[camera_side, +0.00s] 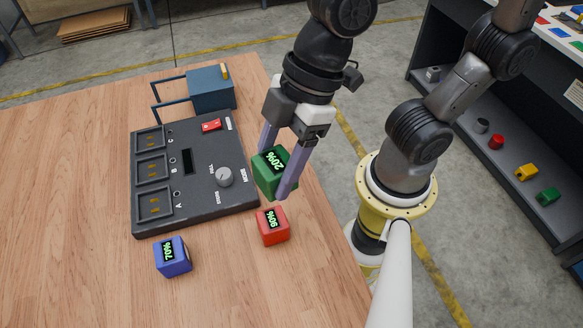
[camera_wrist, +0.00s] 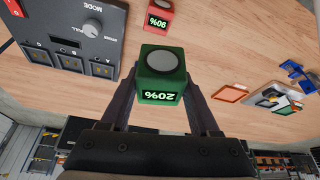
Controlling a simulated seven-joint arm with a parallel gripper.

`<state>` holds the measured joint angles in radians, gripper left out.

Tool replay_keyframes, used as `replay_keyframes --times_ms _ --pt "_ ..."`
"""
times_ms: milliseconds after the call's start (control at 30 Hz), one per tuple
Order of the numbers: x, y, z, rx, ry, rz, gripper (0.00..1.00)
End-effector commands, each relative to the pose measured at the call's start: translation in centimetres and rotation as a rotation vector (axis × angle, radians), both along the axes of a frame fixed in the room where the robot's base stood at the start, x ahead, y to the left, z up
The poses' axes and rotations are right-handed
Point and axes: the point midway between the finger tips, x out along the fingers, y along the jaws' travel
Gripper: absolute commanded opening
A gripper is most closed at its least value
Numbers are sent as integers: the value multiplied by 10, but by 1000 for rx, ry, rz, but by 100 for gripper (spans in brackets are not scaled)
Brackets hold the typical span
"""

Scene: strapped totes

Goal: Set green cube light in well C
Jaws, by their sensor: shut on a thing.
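The green cube (camera_side: 272,172), with a lit "20%" display, is held between the fingers of my gripper (camera_side: 283,170). It is raised beside the right edge of the dark console. In the wrist view the green cube (camera_wrist: 162,75) shows a grey disc on one face, and my gripper (camera_wrist: 163,95) is shut on it. The console has three square wells in a column on its left side. Well C (camera_side: 149,139) is at the far end, B (camera_side: 151,168) in the middle and A (camera_side: 154,203) nearest. All three look empty, with small gold contacts.
A red cube (camera_side: 272,225) marked "90%" and a blue cube (camera_side: 173,257) marked "70%" stand on the wooden table. The console has a knob (camera_side: 225,177) and a red switch (camera_side: 211,125). A blue box (camera_side: 210,90) with bars stands behind it. The table's left side is clear.

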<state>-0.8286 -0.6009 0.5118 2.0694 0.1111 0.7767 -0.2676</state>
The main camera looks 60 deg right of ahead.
Motion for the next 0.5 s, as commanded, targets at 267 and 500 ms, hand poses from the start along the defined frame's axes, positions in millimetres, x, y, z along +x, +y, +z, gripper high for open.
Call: replay_keyframes --times_ms 267,500 --pt "84 47 39 -2 1 73 0" --pt "177 59 42 -1 2 57 0"
